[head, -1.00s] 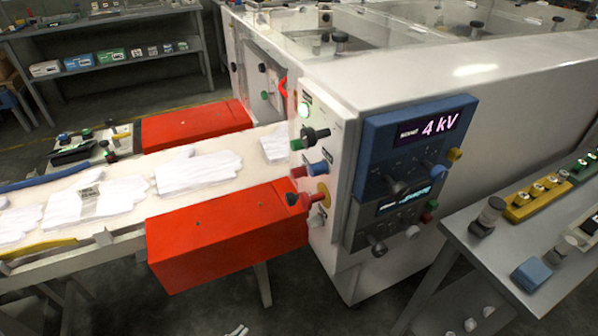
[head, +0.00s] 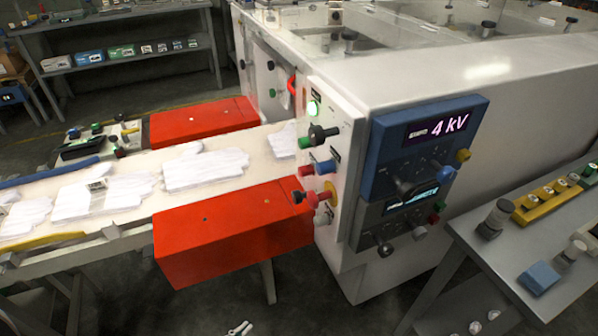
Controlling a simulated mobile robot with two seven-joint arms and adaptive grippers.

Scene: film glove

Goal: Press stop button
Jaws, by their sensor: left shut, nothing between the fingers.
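A red stop button (head: 312,200) with a yellow disc behind it sticks out leftward from the narrow front face of the white machine (head: 345,262), low on the panel. Its end looks dark. My right gripper is not in view.
A conveyor with white gloves (head: 205,168) runs in from the left between two red boxes (head: 235,238). A blue control panel (head: 425,150) reading 4 kV is right of the button. A grey table (head: 480,245) stands at the right. Floor space before the machine is open.

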